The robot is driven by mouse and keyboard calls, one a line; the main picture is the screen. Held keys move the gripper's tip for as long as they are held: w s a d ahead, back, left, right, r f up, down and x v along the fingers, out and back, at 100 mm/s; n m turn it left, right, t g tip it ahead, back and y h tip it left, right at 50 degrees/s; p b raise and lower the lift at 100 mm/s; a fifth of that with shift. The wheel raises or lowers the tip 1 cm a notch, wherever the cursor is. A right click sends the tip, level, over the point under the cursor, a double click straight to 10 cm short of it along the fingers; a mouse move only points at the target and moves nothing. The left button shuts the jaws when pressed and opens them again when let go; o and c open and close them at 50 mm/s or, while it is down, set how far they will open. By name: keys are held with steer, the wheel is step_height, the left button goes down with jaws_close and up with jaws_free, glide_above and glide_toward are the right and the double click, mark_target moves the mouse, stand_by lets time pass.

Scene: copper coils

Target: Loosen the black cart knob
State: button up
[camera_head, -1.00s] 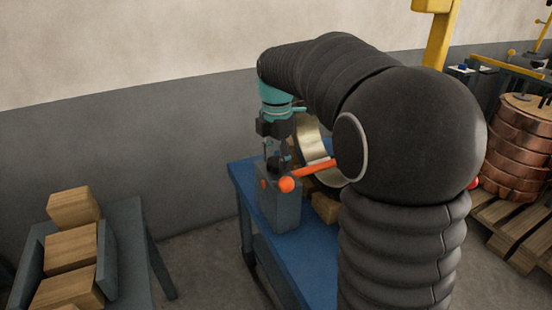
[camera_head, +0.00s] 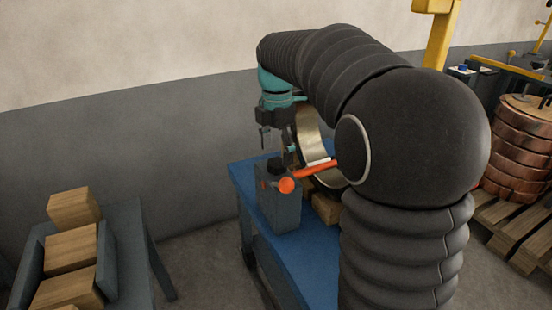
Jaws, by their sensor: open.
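The black knob (camera_head: 277,166) sits on top of a grey box-shaped post (camera_head: 280,208) at the near end of the blue cart (camera_head: 312,258). My gripper (camera_head: 277,143) is above the knob, its fingers spread apart with nothing seen between them. There is a visible gap between the left fingertip and the knob. The right finger is partly lost against the ring-shaped metal coil behind it. A red-orange lever (camera_head: 312,172) with a ball end (camera_head: 286,186) crosses in front of the post. My arm hides the cart's right side.
A metal coil (camera_head: 309,128) stands on the cart with a wooden block (camera_head: 326,208) below it. A table with wooden blocks (camera_head: 71,249) is at left. Copper coils (camera_head: 517,150) on a pallet and a yellow post (camera_head: 438,40) are at right.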

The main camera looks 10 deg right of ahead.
mark_target(278, 165)
step_height(278, 165, up, 9)
stand_by(0.3)
steer(key=shift+s, duration=0.15)
steer(key=s+f+m+t, duration=0.2)
steer(key=s+f+m, duration=0.5)
steer(key=s+m, duration=0.4)
steer(key=s+f+m+t, duration=0.3)
steer(key=s+f+m, duration=0.4)
steer(key=s+m, duration=0.4)
steer(key=shift+s+t, duration=0.3)
steer(key=shift+s, duration=1.25)
